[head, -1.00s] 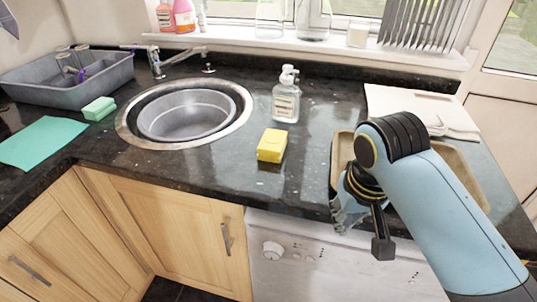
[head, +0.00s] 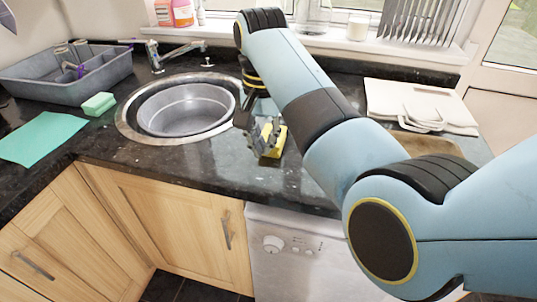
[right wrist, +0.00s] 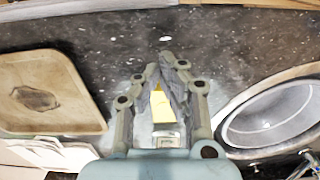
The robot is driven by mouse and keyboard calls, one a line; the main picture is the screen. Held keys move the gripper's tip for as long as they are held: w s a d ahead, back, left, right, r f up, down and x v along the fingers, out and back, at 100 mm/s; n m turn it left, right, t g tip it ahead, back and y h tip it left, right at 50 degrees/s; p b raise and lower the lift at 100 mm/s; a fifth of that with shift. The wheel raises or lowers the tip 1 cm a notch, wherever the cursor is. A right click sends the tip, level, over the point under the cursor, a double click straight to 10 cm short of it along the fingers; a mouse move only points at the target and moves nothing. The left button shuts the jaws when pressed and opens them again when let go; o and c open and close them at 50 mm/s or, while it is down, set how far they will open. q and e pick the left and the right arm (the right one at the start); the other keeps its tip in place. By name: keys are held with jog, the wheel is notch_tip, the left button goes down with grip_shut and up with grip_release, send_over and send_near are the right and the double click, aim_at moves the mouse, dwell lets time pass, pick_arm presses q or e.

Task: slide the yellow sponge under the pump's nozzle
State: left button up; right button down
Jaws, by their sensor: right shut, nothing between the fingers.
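The yellow sponge (head: 278,147) lies on the dark counter right of the sink, partly covered by my right gripper (head: 263,146). In the right wrist view the sponge (right wrist: 161,105) shows through the gap between the finger links. My right gripper (right wrist: 167,62) has its fingertips together with nothing between them; whether it touches the sponge cannot be told. The pump bottle is hidden behind my right arm in the head view; a pale labelled part that looks like the bottle (right wrist: 166,138) shows beyond the sponge in the right wrist view. My left gripper is out of view.
The round sink (head: 124,127) is left of the sponge. A green sponge (head: 98,104), a green cloth (head: 40,139) and a grey basin (head: 68,88) are further left. The counter's front strip is clear.

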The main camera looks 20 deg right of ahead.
aim_at(264, 178)
notch_tip(264, 178, down, 8)
jog(key=shift+r, duration=0.25)
jog(key=shift+w+d+r, duration=0.15)
jog(key=shift+w+d, duration=0.6)
jog(key=shift+w, duration=0.35)
jog(key=shift+w+d, duration=0.4)
jog(key=shift+w, duration=0.2)
jog(key=w+d+b, duration=0.1)
jog(key=w+b, duration=0.1)
jog(key=w+d+b, duration=0.1)
jog(key=b, duration=0.1)
jog(key=w+d+b, duration=0.1)
jog(key=w+b, duration=0.1)
jog(key=shift+w+d+f, duration=0.3)
jog(key=shift+d, duration=0.05)
jog(key=shift+w+d+r, duration=0.1)
jog(key=shift+r, duration=0.2)
